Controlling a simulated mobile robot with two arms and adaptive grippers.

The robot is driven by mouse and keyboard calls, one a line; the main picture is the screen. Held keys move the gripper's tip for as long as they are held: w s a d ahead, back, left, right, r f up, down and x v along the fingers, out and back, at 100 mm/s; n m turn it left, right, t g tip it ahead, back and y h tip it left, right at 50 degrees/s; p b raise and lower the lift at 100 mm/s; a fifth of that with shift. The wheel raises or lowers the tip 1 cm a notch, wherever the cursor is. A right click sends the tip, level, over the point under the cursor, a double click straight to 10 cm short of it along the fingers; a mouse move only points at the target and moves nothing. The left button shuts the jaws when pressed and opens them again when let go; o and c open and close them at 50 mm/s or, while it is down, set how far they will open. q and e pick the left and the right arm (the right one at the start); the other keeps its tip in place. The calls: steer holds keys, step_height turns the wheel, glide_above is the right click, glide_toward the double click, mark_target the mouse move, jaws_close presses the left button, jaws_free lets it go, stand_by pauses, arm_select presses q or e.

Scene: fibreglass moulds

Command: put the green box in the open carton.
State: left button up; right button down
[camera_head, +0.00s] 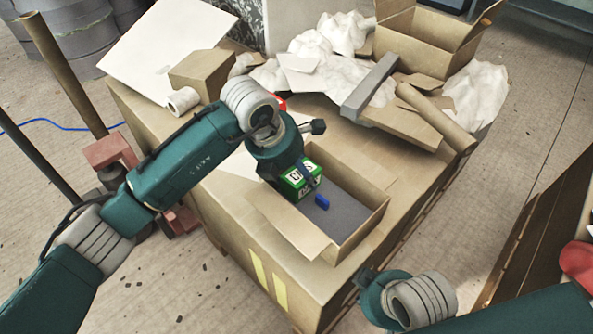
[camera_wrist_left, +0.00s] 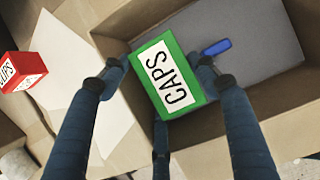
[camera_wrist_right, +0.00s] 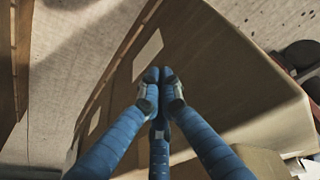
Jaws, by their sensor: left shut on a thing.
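The green box (camera_head: 299,179) has a white label reading CAPS. My left gripper (camera_head: 302,172) is shut on it, and the left wrist view shows the green box (camera_wrist_left: 166,77) between the fingers. It is at the left part of the open carton (camera_head: 363,233), over or just inside it; I cannot tell whether it touches the floor. The carton has a grey floor and flaps folded outward. My right gripper (camera_wrist_right: 161,82) is shut and empty, in front of the big cardboard surface; in the head view it shows at the lower right (camera_head: 368,278).
A small blue object (camera_head: 322,201) lies in the carton beside the green box. A red box (camera_wrist_left: 22,71) lies outside, near a white sheet. Crumpled paper (camera_head: 312,45), a grey bar (camera_head: 369,86), a cardboard tube (camera_head: 437,118) and another open box (camera_head: 425,40) fill the back.

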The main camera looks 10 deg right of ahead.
arm_select(q)
steer(key=shift+f+b, duration=0.3)
steer(key=shift+f, duration=0.05)
steer(key=o, duration=1)
arm_select(e)
steer(key=shift+w+a+r+t, duration=0.1)
steer(key=shift+w+a+t, duration=0.1)
steer(key=shift+w, duration=0.3)
steer(key=shift+w+a+t, duration=0.1)
steer(key=shift+w+t, duration=0.1)
steer(key=shift+w, duration=0.3)
arm_select(q)
steer(key=shift+r+p, duration=0.6)
steer(key=p+v, duration=0.1)
steer(key=v, duration=1)
steer(key=shift+s+a+r, duration=0.2)
steer(key=shift+r, duration=0.15)
arm_select(e)
steer(key=shift+s+d+g, duration=0.15)
steer(key=shift+s+g, duration=0.15)
steer(key=shift+s, duration=0.2)
steer(key=shift+s+d+g, duration=0.15)
steer(key=shift+s+g, duration=0.15)
steer(key=shift+s, duration=0.2)
